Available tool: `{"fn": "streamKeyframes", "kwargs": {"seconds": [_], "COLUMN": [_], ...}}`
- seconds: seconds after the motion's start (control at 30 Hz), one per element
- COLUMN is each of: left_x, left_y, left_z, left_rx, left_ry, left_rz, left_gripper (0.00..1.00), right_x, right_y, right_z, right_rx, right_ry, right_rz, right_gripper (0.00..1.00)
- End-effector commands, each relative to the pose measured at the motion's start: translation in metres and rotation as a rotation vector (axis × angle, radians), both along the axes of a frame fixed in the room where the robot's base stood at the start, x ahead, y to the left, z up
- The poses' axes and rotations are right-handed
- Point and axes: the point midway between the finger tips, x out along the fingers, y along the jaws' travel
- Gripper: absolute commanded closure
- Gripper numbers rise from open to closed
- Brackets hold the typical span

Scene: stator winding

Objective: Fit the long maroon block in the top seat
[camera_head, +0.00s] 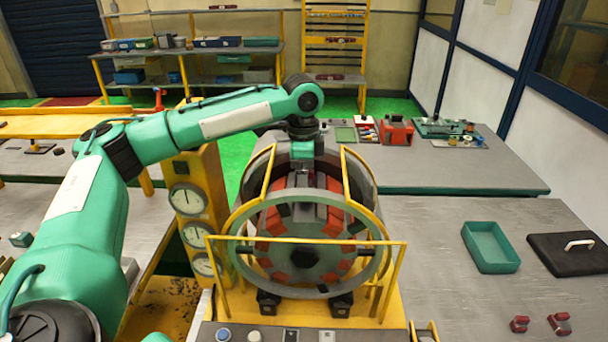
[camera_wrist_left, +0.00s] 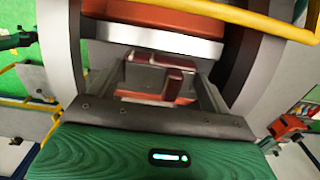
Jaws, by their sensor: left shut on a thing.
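The round stator (camera_head: 309,257), with a green ring in front and red and grey segments around its dark hub, stands in the middle of the head view. My left gripper (camera_head: 302,180) points down at its top, between two yellow bars. In the left wrist view, the maroon block (camera_wrist_left: 181,83) shows between the fingers of my left gripper (camera_wrist_left: 152,85), which is shut on it.
Yellow rails (camera_head: 385,243) surround the stator. Two small maroon pieces (camera_head: 519,324) (camera_head: 560,323) lie on the right table. A green tray (camera_head: 490,247) and a black lid (camera_head: 570,255) are behind them. Gauges (camera_head: 187,200) stand left. The right table's near left part is clear.

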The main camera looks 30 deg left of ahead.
Motion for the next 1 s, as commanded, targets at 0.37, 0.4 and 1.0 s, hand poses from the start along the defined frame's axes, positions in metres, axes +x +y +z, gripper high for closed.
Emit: {"fn": "streamKeyframes", "kwargs": {"seconds": [0.37, 0.4, 1.0], "left_x": [0.0005, 0.0005, 0.0002], "left_y": [-0.0002, -0.0002, -0.0001], "left_z": [0.0012, 0.0008, -0.0038], "left_rx": [-0.001, -0.001, 0.001], "left_ry": [-0.003, -0.003, 0.001], "left_rz": [0.000, 0.000, 0.000], "left_gripper": [0.59, 0.59, 0.00], "right_x": [-0.0004, -0.0004, -0.0008], "right_y": [0.0008, 0.0007, -0.0038], "right_z": [0.0021, 0.0028, 0.0037], "right_rx": [0.001, 0.001, -0.004], "right_ry": [0.001, 0.001, 0.001], "right_rz": [0.000, 0.000, 0.002], "right_gripper": [0.64, 0.64, 0.64]}}
